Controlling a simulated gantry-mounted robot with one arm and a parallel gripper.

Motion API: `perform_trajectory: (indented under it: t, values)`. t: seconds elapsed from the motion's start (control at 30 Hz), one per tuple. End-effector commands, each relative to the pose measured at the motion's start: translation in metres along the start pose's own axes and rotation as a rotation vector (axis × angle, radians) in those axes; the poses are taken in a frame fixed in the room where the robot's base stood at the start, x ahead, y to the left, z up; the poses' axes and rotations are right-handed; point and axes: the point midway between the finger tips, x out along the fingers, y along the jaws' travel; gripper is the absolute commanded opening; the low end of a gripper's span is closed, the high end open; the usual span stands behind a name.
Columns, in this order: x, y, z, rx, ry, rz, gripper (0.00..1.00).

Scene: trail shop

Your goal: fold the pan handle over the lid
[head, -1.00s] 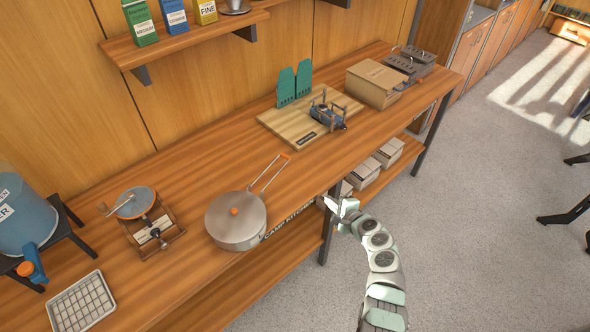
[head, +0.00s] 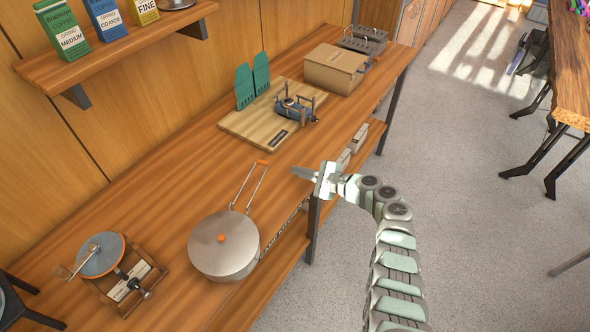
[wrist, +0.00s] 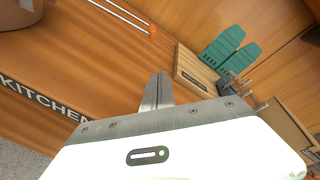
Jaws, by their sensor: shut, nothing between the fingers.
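The grey pan with its lid (head: 224,246) stands on the wooden bench, an orange knob (head: 222,238) on top of the lid. Its wire handle (head: 249,186) sticks out away from the pan toward the back right, ending in an orange tip (head: 262,162); the handle is not over the lid. In the wrist view the handle (wrist: 122,14) and its orange tip (wrist: 153,32) show at the top, and part of the pan (wrist: 18,12) at the upper left. My gripper (head: 296,171) is shut and empty, right of the handle tip and apart from it, near the bench's front edge.
A cutting board (head: 236,123) with a small blue stove-like item (head: 295,109) and green upright pieces (head: 252,82) is behind my gripper. A cardboard box (head: 336,69) stands farther back. A hand grinder (head: 108,262) is left of the pan. Bare bench surrounds the handle.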

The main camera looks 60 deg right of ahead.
Motion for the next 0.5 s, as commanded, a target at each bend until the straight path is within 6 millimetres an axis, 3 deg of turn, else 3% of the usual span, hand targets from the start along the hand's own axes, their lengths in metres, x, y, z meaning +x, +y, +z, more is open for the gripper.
perform_trajectory:
  t: [0.2, 0.5]
  values:
    - [0.034, 0.001, 0.000, -0.001, -0.002, 0.002, 0.00]
    - [0.067, 0.003, -0.001, 0.000, -0.003, 0.002, 0.00]
